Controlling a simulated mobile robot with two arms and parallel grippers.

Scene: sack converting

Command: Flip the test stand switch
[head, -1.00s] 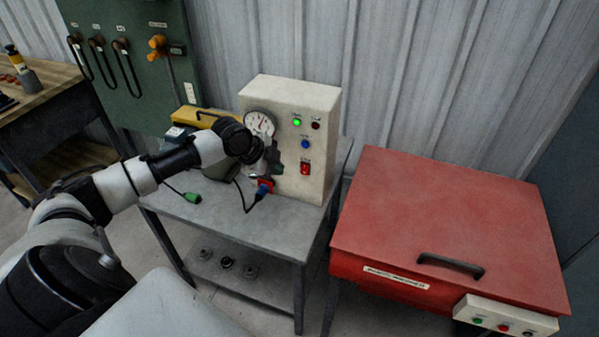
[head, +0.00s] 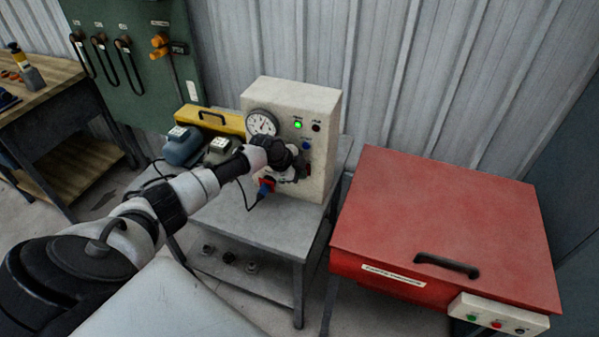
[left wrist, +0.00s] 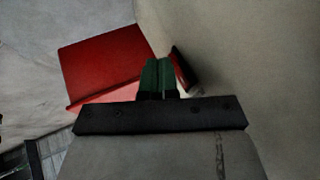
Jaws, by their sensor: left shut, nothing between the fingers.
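The test stand (head: 318,108) is a cream box with a round gauge (head: 262,123), a lit green lamp (head: 298,125), a dark lamp (head: 316,127) and a blue button (head: 306,146). Its red switch (head: 309,170) sits low on the front, mostly hidden behind my left gripper (head: 300,168). In the left wrist view the gripper's green fingers (left wrist: 159,75) are shut together and empty. The switch, dark with a red edge (left wrist: 182,68), shows just right of the fingertips, very close to them. I cannot tell whether they touch. My right gripper is not in view.
The stand is on a grey metal table (head: 240,232) with a yellow case (head: 215,122), a blue-grey motor (head: 182,146) and a red-and-blue plug (head: 266,187) on a cable. A red cabinet (head: 440,215) with a black handle stands close on the right. A wooden bench (head: 50,90) is at left.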

